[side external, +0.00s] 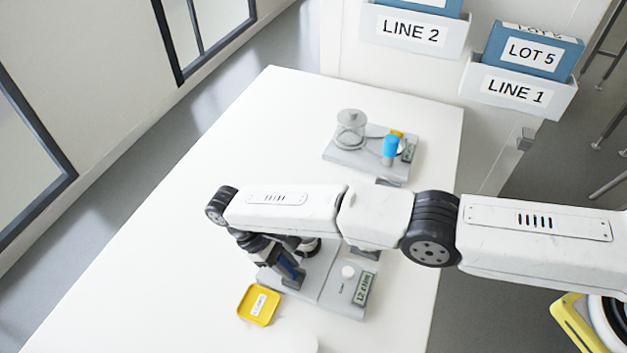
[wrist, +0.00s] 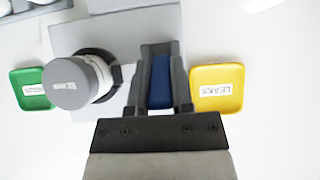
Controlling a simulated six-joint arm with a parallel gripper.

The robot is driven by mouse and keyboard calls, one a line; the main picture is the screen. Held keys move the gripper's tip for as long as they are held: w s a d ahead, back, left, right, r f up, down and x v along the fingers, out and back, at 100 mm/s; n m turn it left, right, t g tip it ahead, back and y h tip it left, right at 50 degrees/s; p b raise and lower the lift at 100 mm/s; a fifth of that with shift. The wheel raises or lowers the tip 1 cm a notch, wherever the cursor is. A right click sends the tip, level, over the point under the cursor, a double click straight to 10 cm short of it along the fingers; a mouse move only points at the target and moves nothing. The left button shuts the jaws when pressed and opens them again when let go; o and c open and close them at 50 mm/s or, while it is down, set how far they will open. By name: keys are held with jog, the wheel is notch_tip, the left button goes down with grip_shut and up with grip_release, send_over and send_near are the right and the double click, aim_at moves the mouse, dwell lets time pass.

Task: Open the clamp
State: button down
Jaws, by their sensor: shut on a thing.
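My gripper (side external: 287,272) is low over the grey fixture base (side external: 325,292), beside the yellow tray. In the wrist view my gripper (wrist: 162,62) is shut on a dark blue handle (wrist: 160,95), which shows between the two black fingers. This looks like the clamp's handle; the fingers hide most of it. To its left stands a cylinder with a grey round cap (wrist: 70,84), and a dark ring (wrist: 108,58) goes partly around it. My arm covers much of this fixture in the side view, so I cannot tell whether the clamp is open or shut.
A yellow tray labelled LEAKS (wrist: 217,72) lies right of my gripper in the wrist view, and a green tray (wrist: 30,74) lies at left. The table's left side is clear.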

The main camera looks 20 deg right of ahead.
aim_at(288, 267)
jog(key=shift+r, duration=0.15)
jog(key=c, duration=0.5)
grip_release()
jog(key=shift+s+d, duration=0.1)
jog(key=shift+r, duration=0.2)
jog(key=shift+r, duration=1.4)
jog(key=s+d+r, duration=0.8)
jog(key=s+r, duration=0.1)
jog(key=s, duration=0.2)
jog(key=shift+d+r, duration=0.3)
jog(key=shift+r, duration=0.05)
